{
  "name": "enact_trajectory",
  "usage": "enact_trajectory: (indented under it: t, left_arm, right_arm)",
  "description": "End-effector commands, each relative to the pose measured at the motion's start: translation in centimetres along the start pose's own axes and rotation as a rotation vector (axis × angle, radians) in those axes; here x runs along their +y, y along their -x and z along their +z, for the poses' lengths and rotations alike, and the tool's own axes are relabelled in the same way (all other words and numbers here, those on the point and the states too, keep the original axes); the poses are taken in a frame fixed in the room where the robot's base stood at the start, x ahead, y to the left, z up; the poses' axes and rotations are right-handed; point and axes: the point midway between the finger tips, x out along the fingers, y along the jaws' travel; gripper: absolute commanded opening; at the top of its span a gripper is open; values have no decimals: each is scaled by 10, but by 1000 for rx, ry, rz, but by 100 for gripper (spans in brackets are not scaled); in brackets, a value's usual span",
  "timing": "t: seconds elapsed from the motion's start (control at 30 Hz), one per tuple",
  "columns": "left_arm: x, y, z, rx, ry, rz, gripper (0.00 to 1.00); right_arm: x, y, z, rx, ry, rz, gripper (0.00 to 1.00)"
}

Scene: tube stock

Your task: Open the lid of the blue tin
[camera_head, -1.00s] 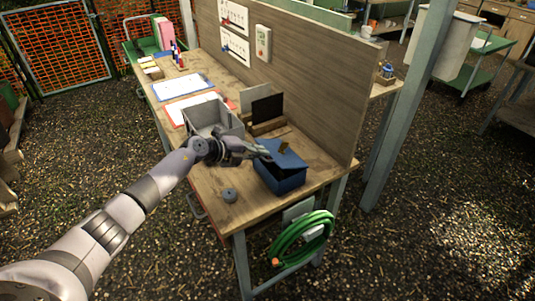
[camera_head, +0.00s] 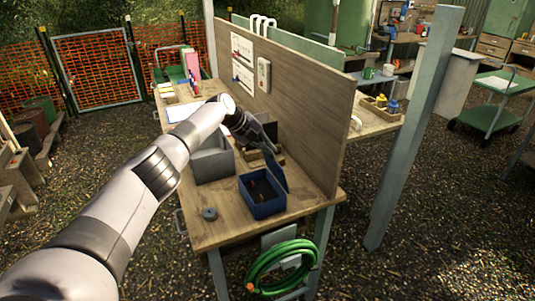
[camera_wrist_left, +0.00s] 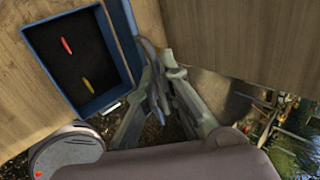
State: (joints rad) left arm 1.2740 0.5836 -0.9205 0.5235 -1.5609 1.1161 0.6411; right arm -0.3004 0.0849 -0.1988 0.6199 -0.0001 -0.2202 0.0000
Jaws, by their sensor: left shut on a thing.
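The blue tin (camera_head: 263,209) stands on the front part of the wooden workbench. Its lid (camera_head: 277,172) stands up steeply at the tin's back right side, and the tin is open. The wrist view looks down into the tin (camera_wrist_left: 97,106), where a red and a yellow small item lie on the dark floor. My left gripper (camera_head: 272,148) is at the lid's upper edge, shut on it. In the wrist view the left gripper's fingers (camera_wrist_left: 164,72) are beside the tin, with the lid seen nearly edge-on. My right gripper is not in view.
A grey open box (camera_head: 212,163) stands behind the tin, and a small round grey object (camera_head: 209,213) lies to its left. The wooden partition (camera_head: 310,130) rises close behind the lid. A green hose (camera_head: 281,266) hangs at the bench's front end.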

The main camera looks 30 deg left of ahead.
Motion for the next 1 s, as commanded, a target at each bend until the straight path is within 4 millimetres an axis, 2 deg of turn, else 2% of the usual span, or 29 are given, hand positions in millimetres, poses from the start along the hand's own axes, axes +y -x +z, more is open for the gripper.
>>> enact_trajectory:
  t: [0.23,0.83,0.87,1.0]
  left_arm:
    - [-7,-5,-1,5,3,4,0]
    - [-9,-7,-1,5,3,5,0]
    - [-9,-7,-1,5,3,5,6]
    - [-9,-7,-1,4,2,5,15]
  right_arm:
    - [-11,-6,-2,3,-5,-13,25]
    - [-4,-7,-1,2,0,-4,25]
    - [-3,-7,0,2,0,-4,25]
    - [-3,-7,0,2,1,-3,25]
